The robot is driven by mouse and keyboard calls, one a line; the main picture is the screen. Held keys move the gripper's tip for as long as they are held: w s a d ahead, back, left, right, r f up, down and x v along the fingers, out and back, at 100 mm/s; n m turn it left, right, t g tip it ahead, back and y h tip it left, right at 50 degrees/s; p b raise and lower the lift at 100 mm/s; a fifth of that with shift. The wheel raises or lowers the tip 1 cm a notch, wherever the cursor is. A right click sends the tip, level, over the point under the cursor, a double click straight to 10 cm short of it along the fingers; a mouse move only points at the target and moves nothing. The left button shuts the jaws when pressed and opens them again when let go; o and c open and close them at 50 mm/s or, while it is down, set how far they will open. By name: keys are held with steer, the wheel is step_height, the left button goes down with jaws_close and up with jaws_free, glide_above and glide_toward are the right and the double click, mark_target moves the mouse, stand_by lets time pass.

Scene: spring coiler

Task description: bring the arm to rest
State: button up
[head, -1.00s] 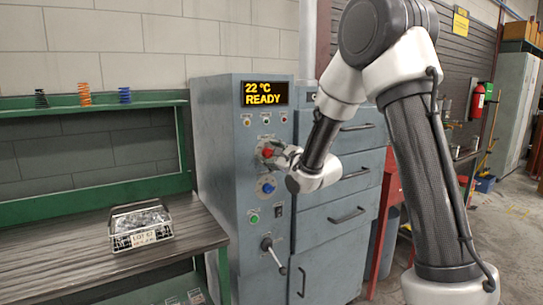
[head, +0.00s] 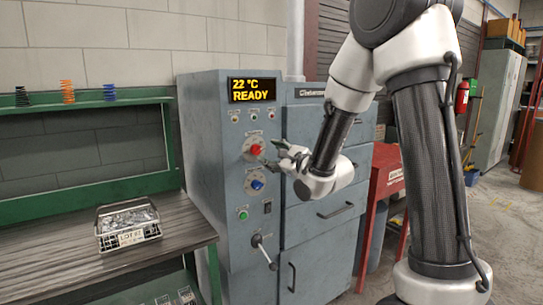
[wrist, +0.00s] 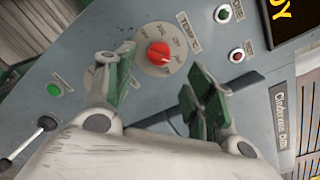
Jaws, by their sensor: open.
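My arm reaches in from the right in the head view, bent at the elbow. My gripper (head: 277,155) is open and empty, just right of the red knob (head: 255,148) on the grey-blue coiler cabinet (head: 225,190). In the wrist view my gripper (wrist: 165,85) has its green-padded fingers spread wide. The red knob (wrist: 159,53) shows beyond and between them, with a visible gap to the fingers. The display (head: 252,90) reads 22 °C READY.
The blue knob (head: 257,184), green button (head: 243,215) and lever (head: 263,252) sit below on the panel. A wire basket (head: 128,236) stands on the bench at left, with several springs on the shelf above. A red stand (head: 383,190) is behind my arm.

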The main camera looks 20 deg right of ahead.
steer(key=s+d+f+n+g+h, duration=0.3)
steer(key=s+f+n+g, duration=0.15)
steer(key=f+n, duration=0.25)
steer(key=s+d+f+n+g+h, duration=0.2)
steer(key=s+d+f+n+g, duration=0.25)
steer(key=f+n, duration=0.25)
steer(key=s+d+r+n+g, duration=0.1)
steer(key=s+r+n, duration=0.2)
steer(key=s, duration=0.6)
steer(key=s+d+r+n+g+h, duration=0.1)
steer(key=s+d+r+n, duration=0.1)
steer(key=s+r, duration=0.3)
steer(key=s+d+r+n+g, duration=0.1)
steer(key=s+r+n, duration=0.3)
steer(key=s, duration=1)
steer(key=shift+d+r+n, duration=0.2)
steer(key=shift+d+n, duration=0.05)
steer(key=shift+n, duration=0.05)
steer(key=shift+s, duration=0.1)
